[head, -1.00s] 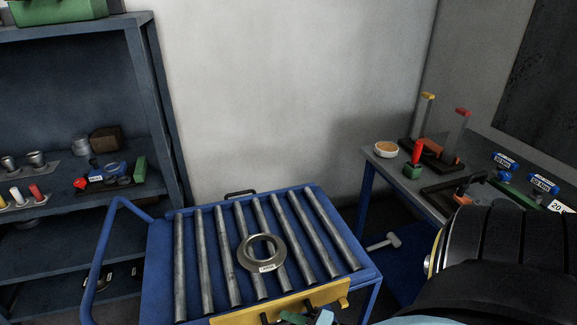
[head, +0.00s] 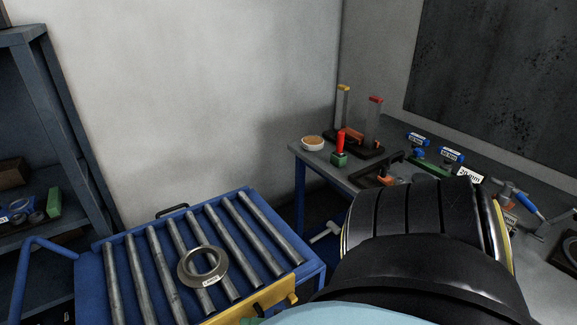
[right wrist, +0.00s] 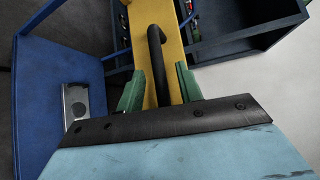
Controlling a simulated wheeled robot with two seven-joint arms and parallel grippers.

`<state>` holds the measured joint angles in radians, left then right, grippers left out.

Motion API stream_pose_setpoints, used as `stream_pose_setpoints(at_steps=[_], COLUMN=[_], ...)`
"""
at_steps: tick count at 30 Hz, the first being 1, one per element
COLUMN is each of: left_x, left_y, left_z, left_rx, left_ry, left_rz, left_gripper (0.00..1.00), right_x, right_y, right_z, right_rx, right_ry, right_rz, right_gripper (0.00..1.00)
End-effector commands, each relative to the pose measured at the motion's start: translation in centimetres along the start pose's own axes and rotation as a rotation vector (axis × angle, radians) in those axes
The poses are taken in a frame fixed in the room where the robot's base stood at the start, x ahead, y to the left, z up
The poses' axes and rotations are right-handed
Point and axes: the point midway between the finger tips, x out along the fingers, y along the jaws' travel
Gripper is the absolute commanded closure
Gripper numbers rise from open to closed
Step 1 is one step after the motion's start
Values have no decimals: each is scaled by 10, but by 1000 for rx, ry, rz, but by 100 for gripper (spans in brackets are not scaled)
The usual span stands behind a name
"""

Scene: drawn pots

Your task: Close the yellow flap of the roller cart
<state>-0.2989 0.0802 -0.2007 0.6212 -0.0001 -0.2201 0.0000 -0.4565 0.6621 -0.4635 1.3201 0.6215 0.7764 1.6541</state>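The roller cart (head: 90,272) is blue with a row of grey rollers, at the lower left of the head view. Its yellow flap (head: 268,301) runs along the near edge, partly cut off by the frame and my right arm. In the right wrist view, the yellow flap (right wrist: 171,20) carries a black bar handle (right wrist: 155,48). My right gripper (right wrist: 158,88) has its green fingers apart, one on each side of the handle, with gaps visible. My left gripper is not in view.
A metal ring (head: 203,267) with a label lies on the rollers. A grey workbench (head: 315,158) with tools stands to the right, a dark shelf (head: 62,120) to the left. A pale mallet (head: 325,232) lies low between cart and bench.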

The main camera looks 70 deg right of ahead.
Motion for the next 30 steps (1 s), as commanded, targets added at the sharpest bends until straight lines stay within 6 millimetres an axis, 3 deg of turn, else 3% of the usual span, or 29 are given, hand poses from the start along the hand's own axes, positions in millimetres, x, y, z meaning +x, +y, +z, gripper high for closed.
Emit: stream_pose_setpoints(at_steps=[6,13,19,30], left_x=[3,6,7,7], left_y=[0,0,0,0], left_z=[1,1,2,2], left_rx=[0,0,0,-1], left_ry=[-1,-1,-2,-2], left_rz=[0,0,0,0], left_gripper=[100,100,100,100], right_x=[-53,-92,-106,-106], right_y=[2,0,-1,-1], right_z=[0,-1,-1,-1], right_rx=[2,1,1,1], right_ry=[0,2,2,1], right_rz=[4,0,-2,-3], right_gripper=[64,64,64,64])
